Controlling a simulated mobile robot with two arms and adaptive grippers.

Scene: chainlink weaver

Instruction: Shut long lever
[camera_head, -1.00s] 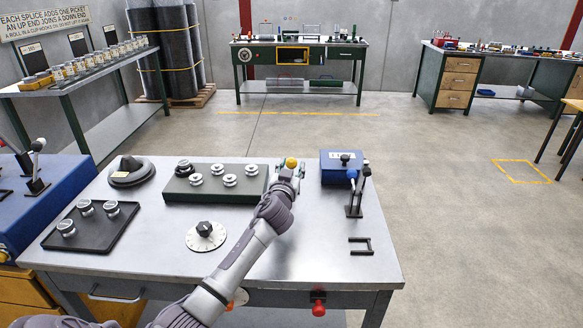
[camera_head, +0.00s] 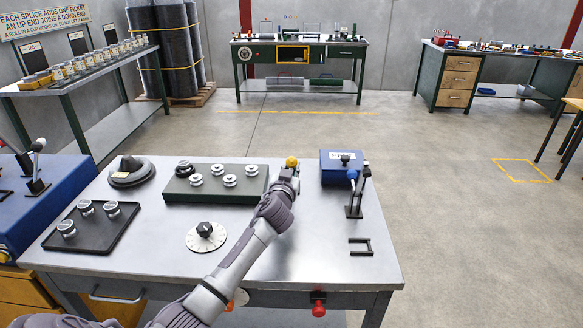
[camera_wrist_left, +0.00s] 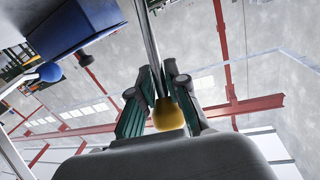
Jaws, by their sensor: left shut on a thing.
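A lever with a yellow ball knob (camera_head: 291,162) stands at the back of the metal worktable (camera_head: 310,245). In the left wrist view, the yellow knob (camera_wrist_left: 168,116) sits at the end of a straight metal rod (camera_wrist_left: 149,40). My left gripper (camera_head: 293,173) is at the knob, and in the wrist view its green fingers (camera_wrist_left: 160,92) are shut around the rod by the knob. In the head view the gripper and forearm hide most of this lever. My right gripper is not in view.
A blue box (camera_head: 338,170) and a blue-knobbed lever (camera_head: 353,188) stand close to the gripper's right. A green block (camera_head: 213,190) with several metal rollers lies to its left. A dial (camera_head: 205,236), a black tray (camera_head: 92,231) and a small black bracket (camera_head: 360,246) are nearer.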

